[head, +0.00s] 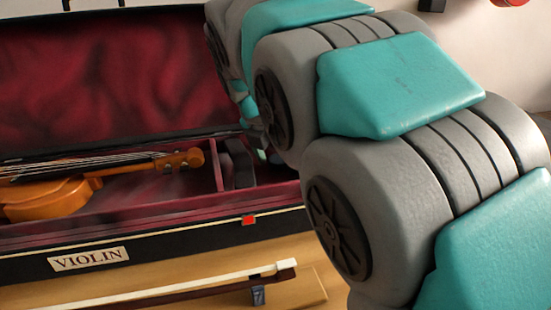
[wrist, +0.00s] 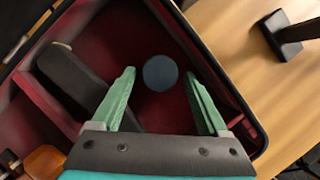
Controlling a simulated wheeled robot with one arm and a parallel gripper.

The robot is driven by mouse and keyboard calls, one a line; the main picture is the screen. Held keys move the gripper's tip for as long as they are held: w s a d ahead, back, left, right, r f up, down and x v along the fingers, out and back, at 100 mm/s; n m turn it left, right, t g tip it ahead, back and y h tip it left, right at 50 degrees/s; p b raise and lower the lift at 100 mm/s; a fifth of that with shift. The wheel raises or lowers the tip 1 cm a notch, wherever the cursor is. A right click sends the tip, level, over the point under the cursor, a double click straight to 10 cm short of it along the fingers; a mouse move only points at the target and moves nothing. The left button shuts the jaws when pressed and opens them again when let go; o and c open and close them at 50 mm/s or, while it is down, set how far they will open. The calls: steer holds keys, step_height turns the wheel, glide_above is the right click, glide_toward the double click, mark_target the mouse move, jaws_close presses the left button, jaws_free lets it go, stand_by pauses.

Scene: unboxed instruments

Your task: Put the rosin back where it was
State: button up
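A round, flat, dark blue disc (wrist: 161,72), which looks like the rosin, lies in a red-lined compartment of the open violin case (wrist: 256,128). My gripper (wrist: 160,74) is open over that compartment. In the wrist view its two green fingers stand wide apart, one on each side of the disc. I see no finger touching it, but the height above it is hard to judge. The case also shows in the head view (head: 190,240), where my arm hides the disc and most of the gripper.
A dark block (wrist: 75,80) lies left of the disc, near a red divider (wrist: 52,112). The violin (head: 60,197) rests in the case's left part. The bow (head: 190,287) lies in front of the case. A black-based stand (wrist: 285,35) is on the wood beyond the rim.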

steer(key=shift+r, duration=0.1)
steer(key=v, duration=1.2)
steer(key=shift+r, duration=0.1)
stand_by(0.3)
